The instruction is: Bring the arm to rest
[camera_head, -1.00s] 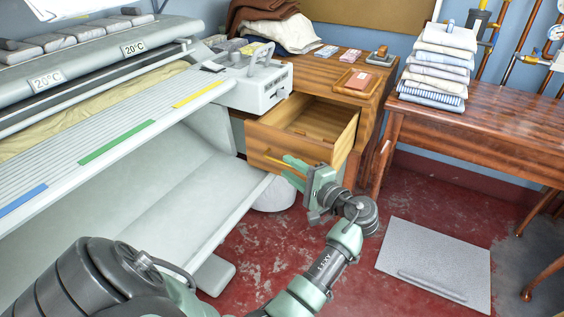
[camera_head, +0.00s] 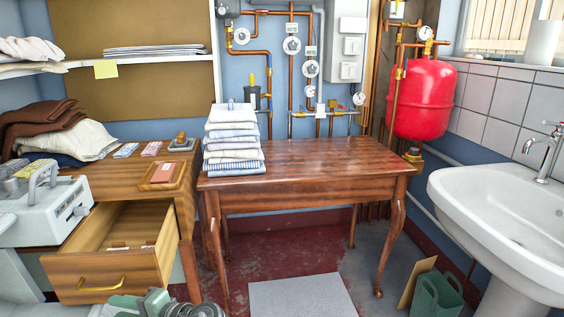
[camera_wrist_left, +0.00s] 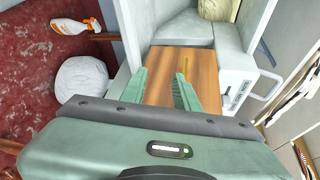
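My left gripper shows only in part at the bottom edge of the head view (camera_head: 124,301), just below and in front of the pulled-out wooden drawer (camera_head: 102,273). In the left wrist view, my left gripper (camera_wrist_left: 160,92) has its two green fingers spread apart with nothing between them. The drawer's wooden front (camera_wrist_left: 204,72) and brass handle (camera_wrist_left: 184,67) lie ahead of them; I cannot tell the exact gap. The brass handle (camera_head: 102,285) also shows in the head view, clear of the fingers. My right gripper is in neither view.
A wooden table (camera_head: 320,156) with a stack of folded linen (camera_head: 232,139) stands in the middle. A sink (camera_head: 510,215) is at right, with a green container (camera_head: 437,294) near its foot. A grey floor mat (camera_head: 301,296) lies in front. The white ironer end (camera_head: 40,212) is at left.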

